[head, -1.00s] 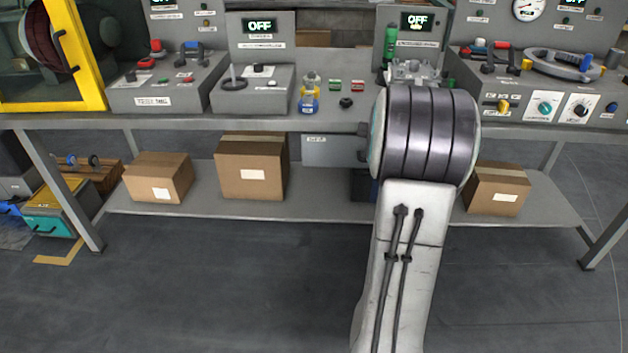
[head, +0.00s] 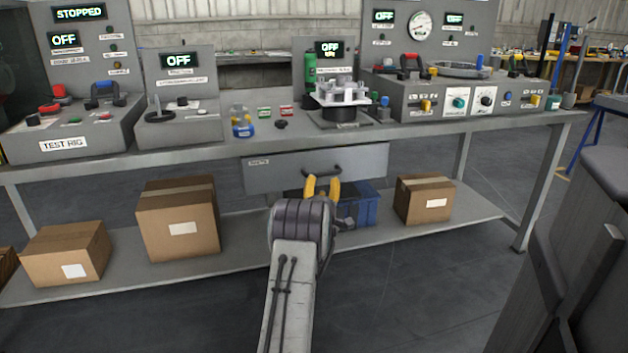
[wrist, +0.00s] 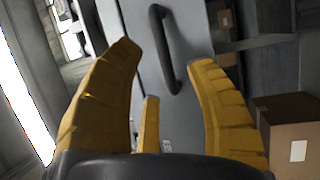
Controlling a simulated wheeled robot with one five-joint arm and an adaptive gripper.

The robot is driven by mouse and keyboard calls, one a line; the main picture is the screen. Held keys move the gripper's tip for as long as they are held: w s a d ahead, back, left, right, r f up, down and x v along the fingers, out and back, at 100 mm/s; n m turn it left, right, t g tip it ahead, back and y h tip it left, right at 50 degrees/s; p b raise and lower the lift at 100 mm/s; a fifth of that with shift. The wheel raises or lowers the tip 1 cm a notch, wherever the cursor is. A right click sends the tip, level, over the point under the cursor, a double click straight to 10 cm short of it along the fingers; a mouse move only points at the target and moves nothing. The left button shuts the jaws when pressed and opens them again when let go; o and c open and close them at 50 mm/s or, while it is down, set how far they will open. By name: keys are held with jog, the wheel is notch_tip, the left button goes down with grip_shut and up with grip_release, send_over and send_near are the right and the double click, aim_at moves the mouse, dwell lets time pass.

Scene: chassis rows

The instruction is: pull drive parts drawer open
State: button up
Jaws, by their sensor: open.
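The grey drawer (head: 270,170) hangs under the bench top, with a small label at its upper left and a dark bar handle (head: 322,170) on its front. The drawer looks shut. In the wrist view the drawer front (wrist: 195,30) stands on end, with its dark handle (wrist: 163,48) ahead of the fingers. My gripper (head: 322,187) has yellow fingers and is just below and in front of the handle. In the wrist view my gripper (wrist: 168,85) is open, with nothing between its fingers. The fingers appear apart from the handle.
The bench top (head: 200,153) carries control panels and a silver fixture (head: 343,93). On the lower shelf (head: 250,240) are cardboard boxes (head: 178,218) and a blue bin (head: 358,205), partly hidden by my arm. A dark grey object (head: 590,220) stands close on the right. The floor before the shelf is clear.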

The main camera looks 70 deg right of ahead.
aim_at(324, 174)
jog(key=b+x, duration=0.4)
jog(key=shift+w+d, duration=0.1)
jog(key=shift+d, duration=0.2)
jog(key=shift+x, duration=0.95)
jog(key=shift+o, duration=0.3)
grip_shut()
